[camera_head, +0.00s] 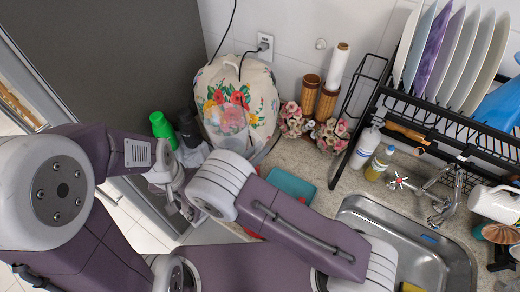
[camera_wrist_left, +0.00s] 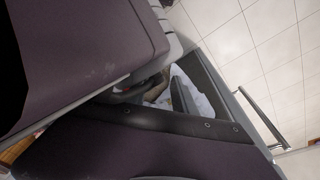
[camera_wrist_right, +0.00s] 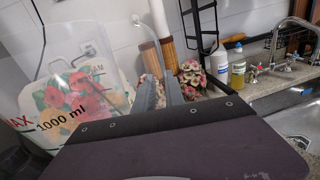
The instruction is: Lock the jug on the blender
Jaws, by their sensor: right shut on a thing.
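The clear jug (camera_head: 228,122) stands in front of a floral cover in the head view. In the head view my right wrist hides most of that gripper and the area below the jug. I cannot make out the blender base. My left gripper (camera_head: 179,203) is left of my right wrist, apart from the jug; its jaw opening is unclear.
A green bottle (camera_head: 161,128) and a dark container (camera_head: 188,127) stand left of the jug. Wooden cylinders (camera_head: 328,103) and flowers (camera_head: 293,120) are to its right. A black dish rack (camera_head: 458,122) stands over the sink (camera_head: 452,255). A teal board (camera_head: 291,184) lies on the counter.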

